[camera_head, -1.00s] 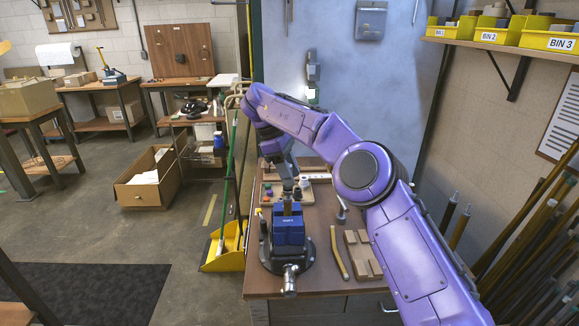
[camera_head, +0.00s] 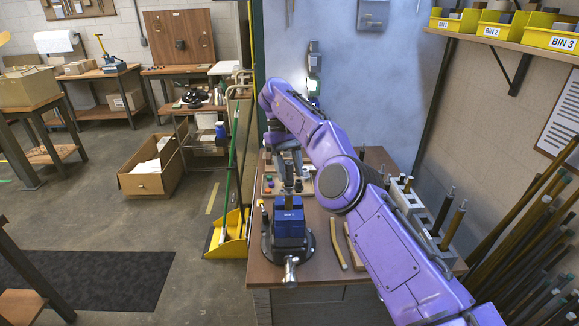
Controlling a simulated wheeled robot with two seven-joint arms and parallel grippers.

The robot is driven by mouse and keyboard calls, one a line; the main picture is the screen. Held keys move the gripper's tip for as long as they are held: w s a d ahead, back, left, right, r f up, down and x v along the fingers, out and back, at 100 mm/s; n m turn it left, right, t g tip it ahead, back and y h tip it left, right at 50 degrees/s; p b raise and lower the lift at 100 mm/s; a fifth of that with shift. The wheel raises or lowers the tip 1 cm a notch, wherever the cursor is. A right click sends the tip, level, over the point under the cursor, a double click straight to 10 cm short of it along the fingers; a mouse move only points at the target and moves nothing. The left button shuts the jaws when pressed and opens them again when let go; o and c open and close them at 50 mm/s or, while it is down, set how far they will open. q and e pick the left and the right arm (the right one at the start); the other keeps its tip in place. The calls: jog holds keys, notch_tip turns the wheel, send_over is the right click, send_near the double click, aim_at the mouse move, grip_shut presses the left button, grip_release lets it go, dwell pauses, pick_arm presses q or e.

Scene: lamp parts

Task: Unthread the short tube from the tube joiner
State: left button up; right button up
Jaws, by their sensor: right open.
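A blue vise (camera_head: 290,224) on a round dark base stands on the brown workbench. A small dark upright piece (camera_head: 289,202) shows at the top of its jaws. It is too small to tell whether it is the tube joiner or the short tube. My right gripper (camera_head: 290,184) points down just above the vise and is open. Its fingers are close to the upright piece, and I cannot tell whether they touch it. My right arm hides part of the bench to the right. My left gripper is not in view.
A grey rack with upright tubes (camera_head: 407,200) stands at the bench's right. A yellow dustpan (camera_head: 228,243) stands left of the bench.

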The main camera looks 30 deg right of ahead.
grip_shut()
jog(key=n+h+b, duration=0.1)
jog(key=n, duration=0.2)
jog(key=shift+f, duration=0.1)
jog(key=shift+d+n+t+h+b, duration=0.15)
jog(key=shift+n+h+b, duration=0.35)
jog(key=shift+n, duration=0.5)
jog(key=shift+a+n+t+h+b, duration=0.15)
jog(key=shift+n+h+b, duration=0.15)
jog(key=shift+n+b, duration=0.55)
jog(key=shift+d, duration=0.15)
jog(key=shift+o, duration=0.2)
grip_release()
jog(key=shift+r, duration=0.2)
jog(key=shift+p, duration=0.35)
